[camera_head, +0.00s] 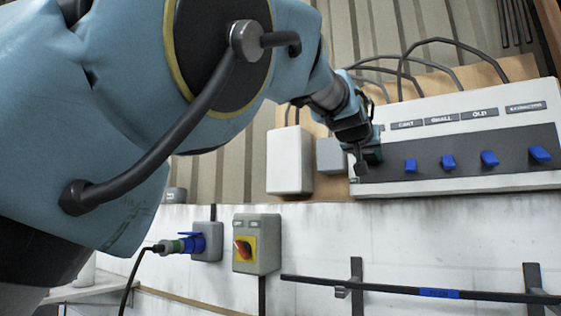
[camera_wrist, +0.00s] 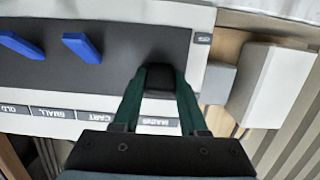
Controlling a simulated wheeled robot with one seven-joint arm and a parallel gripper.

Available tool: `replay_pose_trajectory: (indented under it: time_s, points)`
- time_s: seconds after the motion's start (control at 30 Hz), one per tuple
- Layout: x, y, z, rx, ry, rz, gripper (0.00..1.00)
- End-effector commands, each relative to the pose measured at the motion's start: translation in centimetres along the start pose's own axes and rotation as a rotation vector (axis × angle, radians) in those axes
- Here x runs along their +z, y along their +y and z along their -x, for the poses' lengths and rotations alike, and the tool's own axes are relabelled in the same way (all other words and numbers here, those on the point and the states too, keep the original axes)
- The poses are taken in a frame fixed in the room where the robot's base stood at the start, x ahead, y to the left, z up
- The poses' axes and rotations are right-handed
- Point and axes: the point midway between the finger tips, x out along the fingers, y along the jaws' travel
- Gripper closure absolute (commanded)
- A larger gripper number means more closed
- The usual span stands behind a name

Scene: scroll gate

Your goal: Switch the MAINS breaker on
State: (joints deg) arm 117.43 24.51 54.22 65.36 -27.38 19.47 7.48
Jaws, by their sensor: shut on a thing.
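The white breaker panel (camera_head: 462,184) with a dark grey strip is on the wall at the right of the head view. My gripper (camera_head: 371,155) is at its left end, left of the blue levers. In the wrist view, my gripper's green fingers (camera_wrist: 159,80) close on a black piece at the MAINS place, which I take as the MAINS breaker's lever (camera_wrist: 159,78). The MAINS label (camera_wrist: 146,122) shows partly between the fingers. The fingers hide most of the lever, and its on or off position cannot be told.
Blue levers for CART (camera_head: 411,165), SMALL (camera_head: 448,162), OLD (camera_head: 489,158) and EXTRACTOR (camera_head: 539,154) stand to the right. A white box (camera_head: 290,160) and a grey box (camera_head: 331,155) are left of the panel. A red-knob switch (camera_head: 256,244) and a black bar (camera_head: 390,289) are below.

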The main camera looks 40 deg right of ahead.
Motion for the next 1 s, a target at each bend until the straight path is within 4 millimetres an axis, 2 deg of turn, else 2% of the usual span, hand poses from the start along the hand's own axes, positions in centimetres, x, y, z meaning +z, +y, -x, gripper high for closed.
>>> replay_pose_trajectory:
  time_s: [0.2, 0.23, 0.47, 0.77, 0.87, 1.0]
  points:
    - [0.0, 0.0, 0.0, 0.0, 0.001, 0.0, 1.0]
    - [0.0, 0.0, 0.0, 0.0, 0.001, 0.0, 0.54]
    - [0.0, 0.0, 0.0, 0.0, 0.001, 0.0, 0.28]
    - [0.0, 0.0, 0.1, 0.0, 0.002, 0.001, 0.28]
    - [0.2, 0.1, 0.8, 0.001, 0.002, 0.0, 0.28]
    - [0.5, 0.1, 2.8, 0.003, 0.003, 0.002, 0.28]
